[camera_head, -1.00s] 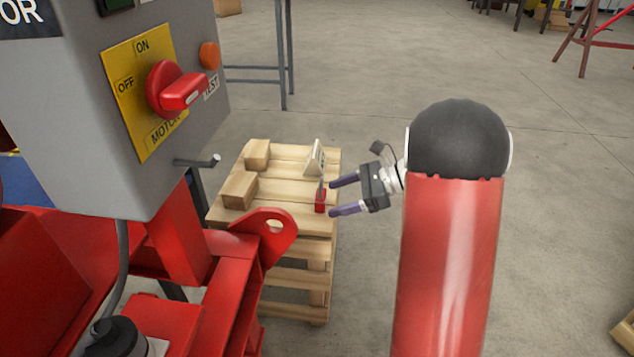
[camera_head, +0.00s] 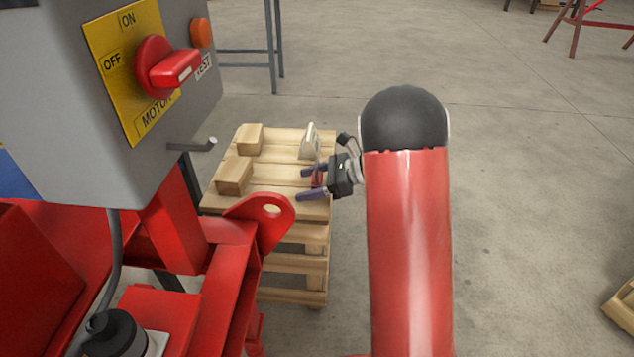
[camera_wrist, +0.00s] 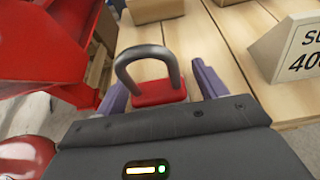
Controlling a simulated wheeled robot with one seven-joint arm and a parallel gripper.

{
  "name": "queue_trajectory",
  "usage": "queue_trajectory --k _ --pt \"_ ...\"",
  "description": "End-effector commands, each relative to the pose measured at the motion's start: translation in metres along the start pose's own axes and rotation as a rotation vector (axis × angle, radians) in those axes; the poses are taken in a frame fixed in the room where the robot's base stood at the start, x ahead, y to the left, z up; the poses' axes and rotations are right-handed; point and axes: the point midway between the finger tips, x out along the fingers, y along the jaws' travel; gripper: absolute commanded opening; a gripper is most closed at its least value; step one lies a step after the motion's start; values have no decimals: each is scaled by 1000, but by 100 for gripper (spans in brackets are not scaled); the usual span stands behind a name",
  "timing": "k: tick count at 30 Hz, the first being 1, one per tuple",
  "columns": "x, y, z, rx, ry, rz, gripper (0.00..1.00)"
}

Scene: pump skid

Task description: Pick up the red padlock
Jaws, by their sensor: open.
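In the head view the padlock (camera_head: 318,178) is small and partly hidden by my gripper. My gripper (camera_head: 308,183) is open, with its purple fingers reaching left over the pallet top. In the wrist view the fingers of my gripper (camera_wrist: 160,86) lie on both sides of the padlock, with gaps visible. I cannot tell whether either finger touches it.
A tent-shaped sign (camera_head: 308,141) stands just behind the padlock. Wooden blocks (camera_head: 233,176) sit on the pallet's left side. A red lifting lug (camera_head: 262,218) and the grey motor switch box (camera_head: 70,100) rise at the left. Open floor (camera_head: 530,200) lies to the right.

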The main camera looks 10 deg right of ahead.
Motion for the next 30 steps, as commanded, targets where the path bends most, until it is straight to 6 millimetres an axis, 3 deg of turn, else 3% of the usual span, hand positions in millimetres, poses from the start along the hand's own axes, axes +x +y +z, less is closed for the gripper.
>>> queue_trajectory --k 3,15,23,30 --pt "0 0 0 0 0 0 68" --pt "-1 0 0 -1 -1 0 19" --pt "-1 0 2 -1 -1 0 19" --pt "-11 0 24 -5 -1 -1 19"
